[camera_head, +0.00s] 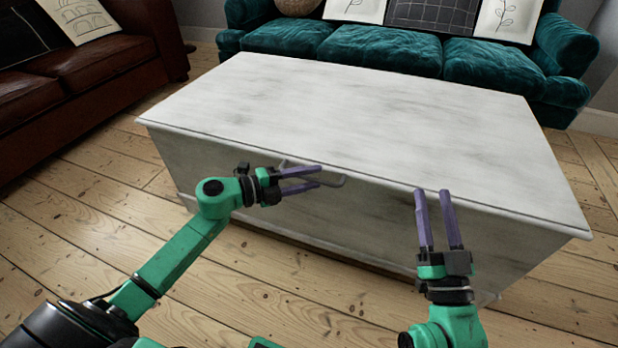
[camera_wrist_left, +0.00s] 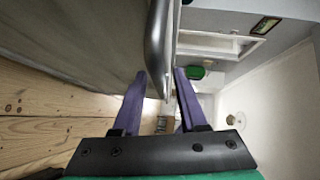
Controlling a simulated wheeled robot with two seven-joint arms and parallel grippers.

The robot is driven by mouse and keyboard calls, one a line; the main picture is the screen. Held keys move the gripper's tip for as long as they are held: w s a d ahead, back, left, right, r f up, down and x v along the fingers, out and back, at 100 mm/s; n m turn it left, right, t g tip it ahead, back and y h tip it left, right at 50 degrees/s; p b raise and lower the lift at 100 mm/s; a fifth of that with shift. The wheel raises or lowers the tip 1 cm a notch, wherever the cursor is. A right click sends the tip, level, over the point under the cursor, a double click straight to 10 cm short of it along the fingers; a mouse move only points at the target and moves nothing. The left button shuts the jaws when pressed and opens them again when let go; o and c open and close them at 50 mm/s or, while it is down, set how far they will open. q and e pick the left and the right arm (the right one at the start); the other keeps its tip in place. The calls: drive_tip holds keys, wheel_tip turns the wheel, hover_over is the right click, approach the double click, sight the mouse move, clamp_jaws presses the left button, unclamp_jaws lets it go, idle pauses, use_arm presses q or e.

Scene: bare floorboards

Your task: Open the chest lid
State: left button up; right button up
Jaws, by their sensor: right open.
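The chest (camera_head: 230,175) is a long whitewashed wooden box in front of me, and its flat lid (camera_head: 370,115) lies shut. My right gripper (camera_head: 432,191) is open and empty, by the chest's front edge to the right.
A teal sofa (camera_head: 400,48) stands close behind the chest. A brown leather sofa (camera_head: 90,85) is at the left. Bare floorboards (camera_head: 80,225) lie free between that sofa and the chest, and at the right. The lid's top is clear.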

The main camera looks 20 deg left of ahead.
use_arm(q)
clamp_jaws()
idle(1.2)
